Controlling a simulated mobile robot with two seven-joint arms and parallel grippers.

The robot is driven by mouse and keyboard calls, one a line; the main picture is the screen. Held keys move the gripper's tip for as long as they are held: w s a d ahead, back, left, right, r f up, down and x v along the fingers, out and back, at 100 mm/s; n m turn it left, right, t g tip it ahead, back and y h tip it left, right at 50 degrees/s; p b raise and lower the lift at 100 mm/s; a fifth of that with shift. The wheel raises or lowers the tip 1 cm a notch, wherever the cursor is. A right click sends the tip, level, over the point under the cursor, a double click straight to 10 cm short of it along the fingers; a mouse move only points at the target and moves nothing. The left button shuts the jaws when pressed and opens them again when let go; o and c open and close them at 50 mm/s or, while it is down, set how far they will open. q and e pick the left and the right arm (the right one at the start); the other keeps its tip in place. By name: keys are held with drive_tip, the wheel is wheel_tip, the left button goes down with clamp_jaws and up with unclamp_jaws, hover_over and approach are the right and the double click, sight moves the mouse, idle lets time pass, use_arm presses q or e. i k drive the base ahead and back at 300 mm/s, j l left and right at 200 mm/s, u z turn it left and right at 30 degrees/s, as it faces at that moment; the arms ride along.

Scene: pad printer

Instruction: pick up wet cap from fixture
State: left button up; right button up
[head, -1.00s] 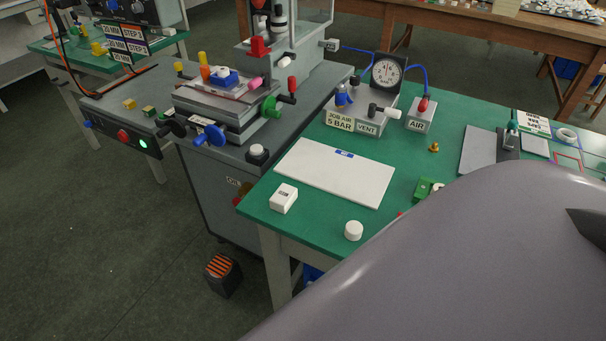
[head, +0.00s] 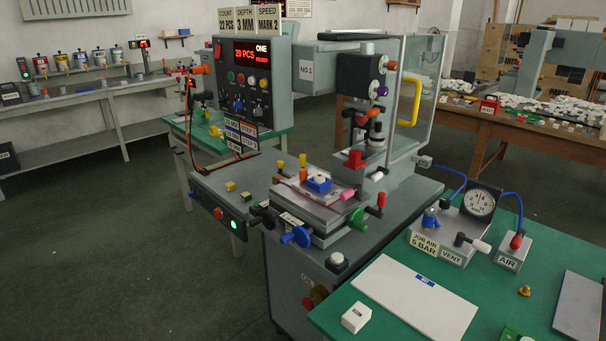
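A small white cap (head: 319,178) sits in the blue fixture (head: 318,187) on the pad printer's table, below the print head. Any print on its top is too small to make out. Neither of my grippers is in the head view, so I cannot see whether they are open or shut.
The printer's slide carries coloured knobs, with a blue handwheel (head: 297,236) in front. A clear guard with a yellow handle (head: 411,102) stands to the right. The green table (head: 375,274) holds a white plate (head: 412,300), a marked white block (head: 356,317) and an air gauge (head: 480,203).

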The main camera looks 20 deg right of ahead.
sight(319, 178)
drive_tip(key=i+j+z, duration=0.65)
drive_tip(key=j, duration=0.3)
drive_tip(key=i, duration=0.05)
